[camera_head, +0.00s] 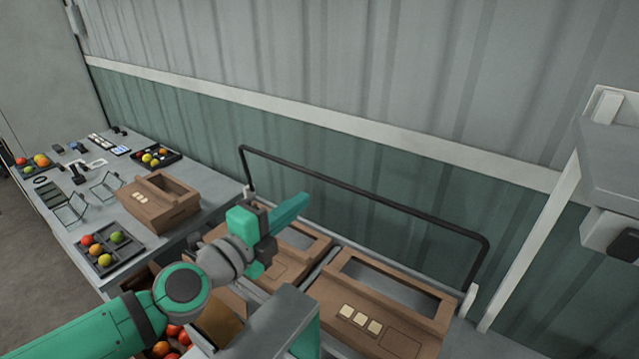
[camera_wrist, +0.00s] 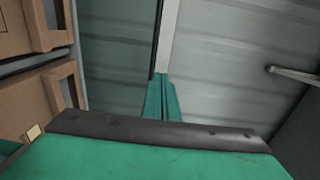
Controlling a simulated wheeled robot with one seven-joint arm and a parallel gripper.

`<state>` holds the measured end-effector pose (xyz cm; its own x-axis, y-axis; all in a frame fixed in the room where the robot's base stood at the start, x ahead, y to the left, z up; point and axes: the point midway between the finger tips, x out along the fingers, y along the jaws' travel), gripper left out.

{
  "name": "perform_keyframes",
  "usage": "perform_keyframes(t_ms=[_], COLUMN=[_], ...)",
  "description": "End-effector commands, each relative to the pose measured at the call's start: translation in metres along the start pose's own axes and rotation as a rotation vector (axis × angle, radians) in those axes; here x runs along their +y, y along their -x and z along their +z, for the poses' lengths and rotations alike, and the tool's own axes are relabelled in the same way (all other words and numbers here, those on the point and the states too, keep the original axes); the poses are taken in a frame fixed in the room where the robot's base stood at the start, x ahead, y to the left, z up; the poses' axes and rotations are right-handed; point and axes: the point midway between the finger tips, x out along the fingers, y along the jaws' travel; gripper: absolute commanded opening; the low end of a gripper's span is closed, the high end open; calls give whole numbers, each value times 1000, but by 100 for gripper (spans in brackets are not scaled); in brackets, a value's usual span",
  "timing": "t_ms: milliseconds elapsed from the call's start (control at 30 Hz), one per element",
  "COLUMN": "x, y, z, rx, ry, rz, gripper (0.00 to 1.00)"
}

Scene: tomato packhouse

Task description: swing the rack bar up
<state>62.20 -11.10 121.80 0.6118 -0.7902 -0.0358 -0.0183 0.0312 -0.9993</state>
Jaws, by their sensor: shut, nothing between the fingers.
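The rack bar (camera_head: 360,190) is a thin black U-shaped bar in the head view. It stands up above the cartons, in front of the wall, with its lower ends at pale pivots (camera_head: 468,299) on the rack's sides. My gripper (camera_head: 303,199) is shut and empty, with teal fingers pointing right. In the picture its tips lie just below the left half of the bar, with a gap between them. The shut fingers also show in the wrist view (camera_wrist: 162,92), against the wall. I cannot tell the bar for certain in the wrist view.
Open brown cartons (camera_head: 415,315) stand on the rack below the bar. A table (camera_head: 190,228) at the left holds another carton (camera_head: 163,217), trays of tomatoes (camera_head: 106,262) and small tools. A grey post-mounted device (camera_head: 610,170) stands at the right. Tomatoes lie beneath my arm.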

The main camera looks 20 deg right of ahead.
Motion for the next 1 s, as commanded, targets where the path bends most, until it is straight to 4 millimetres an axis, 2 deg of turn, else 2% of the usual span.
perform_keyframes(t_ms=[100, 267, 467, 700, 833, 1000], x=[14, 16, 16, 16, 16, 16], y=[1, -12, -40, -80, -92, -98], z=[-1, 1, 5, -1, -3, -2], rx=[-2, -5, -13, 0, 3, 1], ry=[4, 4, 4, 4, 4, 4], rz=[24, 27, 26, 25, 25, 24], gripper=[0, 0, 0, 0, 0, 0])
